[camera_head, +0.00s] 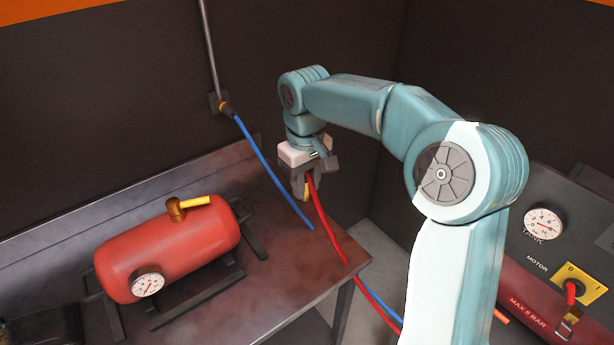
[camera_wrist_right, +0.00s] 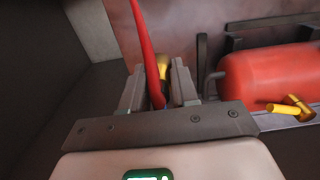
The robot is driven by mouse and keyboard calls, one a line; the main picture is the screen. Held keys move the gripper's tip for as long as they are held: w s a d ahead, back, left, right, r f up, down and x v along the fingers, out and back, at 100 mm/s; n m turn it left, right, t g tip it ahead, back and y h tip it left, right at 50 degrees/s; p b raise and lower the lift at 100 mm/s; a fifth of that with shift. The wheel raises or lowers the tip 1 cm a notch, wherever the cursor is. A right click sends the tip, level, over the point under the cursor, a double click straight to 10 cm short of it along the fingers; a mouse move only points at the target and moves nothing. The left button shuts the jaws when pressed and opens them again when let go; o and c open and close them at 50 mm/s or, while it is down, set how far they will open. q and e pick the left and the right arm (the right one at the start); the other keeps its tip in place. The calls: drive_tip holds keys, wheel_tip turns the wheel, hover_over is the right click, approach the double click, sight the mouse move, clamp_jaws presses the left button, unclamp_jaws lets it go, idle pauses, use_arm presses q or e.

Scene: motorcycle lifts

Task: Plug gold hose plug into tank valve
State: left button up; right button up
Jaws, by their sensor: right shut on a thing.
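The red tank (camera_head: 175,250) lies on the bench at left, with a dial gauge on its end. The brass tank valve (camera_head: 176,211) with a yellow lever stands on its top; it also shows at the right of the right wrist view (camera_wrist_right: 297,104). My right gripper (camera_head: 304,188) is up and to the right of the valve, apart from it, near the bench's right end. It is shut on the gold hose plug (camera_head: 307,191), which also shows between the fingers in the right wrist view (camera_wrist_right: 163,68). The red hose (camera_head: 326,220) runs from there. My left gripper is not in view.
A blue hose (camera_head: 262,163) hangs from a wall pipe fitting (camera_head: 227,108) and crosses the bench (camera_head: 265,285) between tank and gripper. A motor panel with a yellow switch plate (camera_head: 580,283) and gauge (camera_head: 544,222) stands at right.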

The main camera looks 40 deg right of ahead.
drive_tip(key=w+a+f+n, duration=0.1)
drive_tip(key=w+a+f, duration=0.1)
drive_tip(key=a+f, duration=1.1)
drive_tip(key=a, duration=0.4)
drive_tip(key=shift+f, duration=0.2)
